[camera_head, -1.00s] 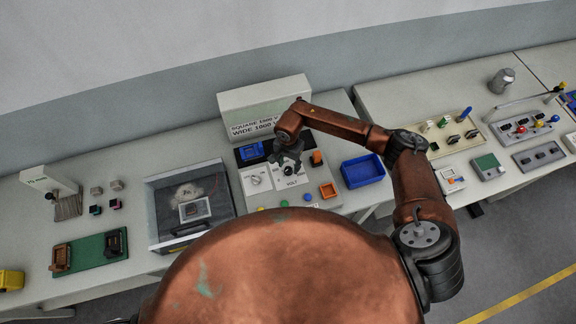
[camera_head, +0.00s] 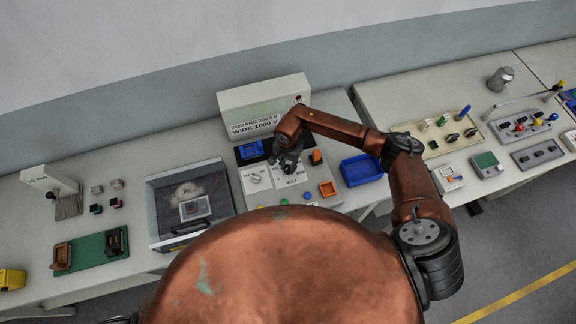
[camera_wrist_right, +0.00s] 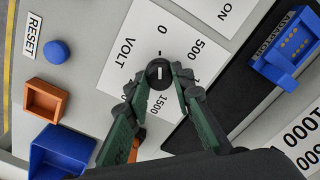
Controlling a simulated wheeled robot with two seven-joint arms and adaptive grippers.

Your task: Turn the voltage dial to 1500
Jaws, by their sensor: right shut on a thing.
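The voltage dial (camera_wrist_right: 158,75) is a small black knob with a white mark on a white VOLT card (camera_wrist_right: 130,45). The card carries the figures 0, 500, 1000 and 1500. The white line lies along the direction between 0 and 1500; I cannot tell which end points. My right gripper (camera_wrist_right: 159,70) is shut on the dial, one finger on each side. In the head view my right gripper (camera_head: 289,163) is over the panel (camera_head: 315,183) and mostly hides the dial. My left gripper is not in view.
Beside the dial are an orange socket (camera_wrist_right: 44,100), a blue button (camera_wrist_right: 57,51), a blue bin (camera_head: 362,170) and a blue adapter (camera_wrist_right: 287,52). A sign box (camera_head: 265,105) reading SQUARE 1500 V, WIDE 1000 V stands behind. A clear-lidded box (camera_head: 165,235) stands left.

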